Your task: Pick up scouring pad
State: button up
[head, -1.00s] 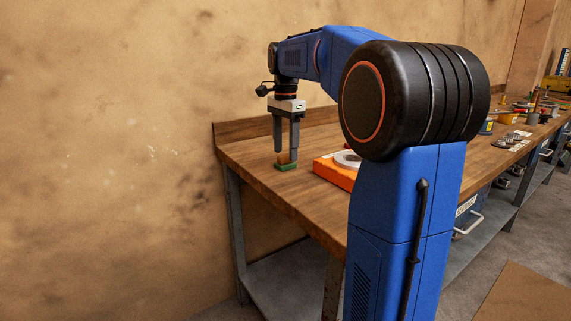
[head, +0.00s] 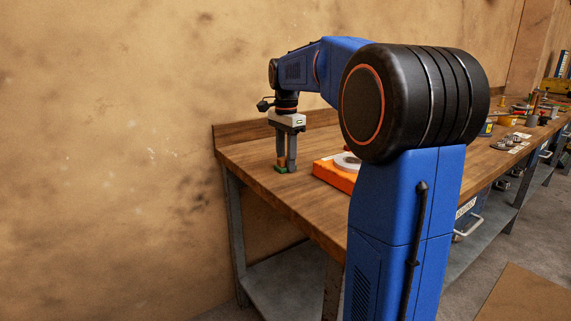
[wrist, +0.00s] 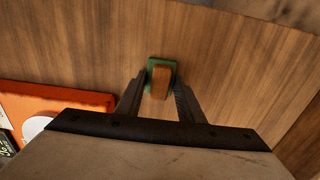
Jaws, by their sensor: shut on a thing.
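The scouring pad (wrist: 161,78) is a small block with a green base and a brown-orange top. In the wrist view it sits between the fingertips of my gripper (wrist: 161,86), which is shut on it. In the head view my gripper (head: 286,167) points straight down at the left end of the workbench.
An orange box (head: 331,174) with a white round thing (head: 347,160) on it lies right of my gripper. The wooden bench top (head: 255,158) is clear around the pad. A low back board (head: 240,134) runs along the wall. Several tools and tins stand farther right.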

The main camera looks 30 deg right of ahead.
notch_tip(320, 180, up, 10)
jog(key=shift+r, duration=0.1)
dwell(0.4)
jog(key=shift+o, duration=0.7)
jog(key=shift+d, duration=0.1)
